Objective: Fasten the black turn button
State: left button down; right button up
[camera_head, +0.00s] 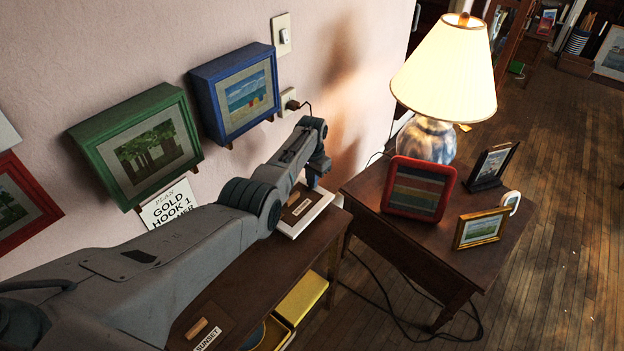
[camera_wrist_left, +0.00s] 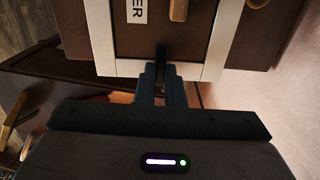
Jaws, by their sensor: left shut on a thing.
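A white frame (camera_head: 313,217) lies on the narrow dark table by the wall, with its brown back panel (camera_head: 298,204) facing up. In the left wrist view the white frame (camera_wrist_left: 214,50) surrounds the brown back (camera_wrist_left: 190,42), which bears a label (camera_wrist_left: 137,10) ending in "ER" and a tan wooden piece (camera_wrist_left: 178,10). My left gripper (camera_head: 318,178) is over the frame's edge. In the wrist view its fingers (camera_wrist_left: 162,72) are closed together at the black turn button (camera_wrist_left: 161,54), of which only a small dark part shows. My right gripper is out of view.
A second brown back with a "SUNSET" label (camera_head: 208,339) lies nearer on the same table. A yellow box (camera_head: 302,297) is below. A side table (camera_head: 383,218) at right holds a lamp (camera_head: 447,75) and several small frames. Framed pictures hang on the wall.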

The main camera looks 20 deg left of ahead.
pick_arm(q)
jog(key=c, duration=1.5)
grip_release()
jog(key=shift+r, duration=5.4)
jog(key=shift+f, duration=0.1)
